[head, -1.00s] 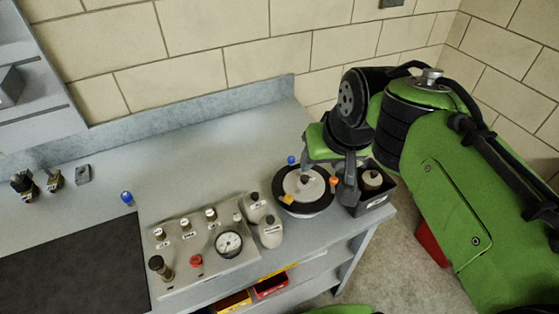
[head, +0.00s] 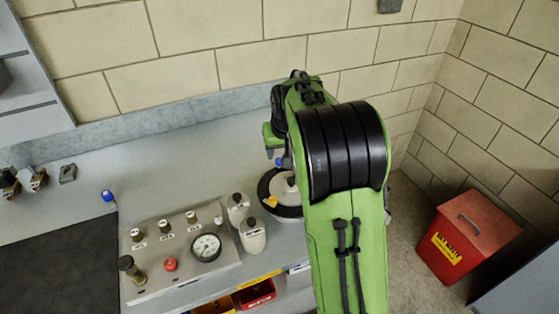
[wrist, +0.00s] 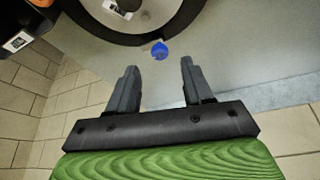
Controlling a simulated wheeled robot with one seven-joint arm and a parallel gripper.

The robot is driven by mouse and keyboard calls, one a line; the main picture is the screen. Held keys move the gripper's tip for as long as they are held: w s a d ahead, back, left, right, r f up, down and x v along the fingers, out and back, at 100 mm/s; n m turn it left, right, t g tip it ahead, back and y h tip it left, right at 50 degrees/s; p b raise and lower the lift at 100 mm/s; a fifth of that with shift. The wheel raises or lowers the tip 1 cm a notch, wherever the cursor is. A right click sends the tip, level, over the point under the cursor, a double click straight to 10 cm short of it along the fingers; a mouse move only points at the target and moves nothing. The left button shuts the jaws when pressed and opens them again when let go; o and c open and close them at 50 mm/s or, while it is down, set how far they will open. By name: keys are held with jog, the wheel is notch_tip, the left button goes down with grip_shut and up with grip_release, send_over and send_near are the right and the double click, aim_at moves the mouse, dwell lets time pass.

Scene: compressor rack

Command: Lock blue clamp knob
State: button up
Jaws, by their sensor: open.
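The blue clamp knob (wrist: 159,50) shows in the wrist view at the edge of a round black-rimmed vessel (wrist: 118,36). My gripper (wrist: 159,78) is open, with its two dark fingers apart. The knob lies just beyond the fingertips, roughly centred between them, with nothing held. In the head view the blue knob (head: 279,162) is small, beside the vessel (head: 270,203) and close to my arm.
A control panel (head: 180,262) with a gauge and red knob stands on the bench, with two white bottles (head: 252,236) beside it. A separate blue-capped item (head: 108,198) lies further left. A red bin (head: 468,237) stands on the floor at right.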

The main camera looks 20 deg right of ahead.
aim_at(279, 160)
jog(key=x, duration=0.4)
jog(key=shift+w+f+b, duration=0.1)
jog(key=shift+f+b, duration=0.15)
jog(key=shift+b, duration=0.05)
grip_shut()
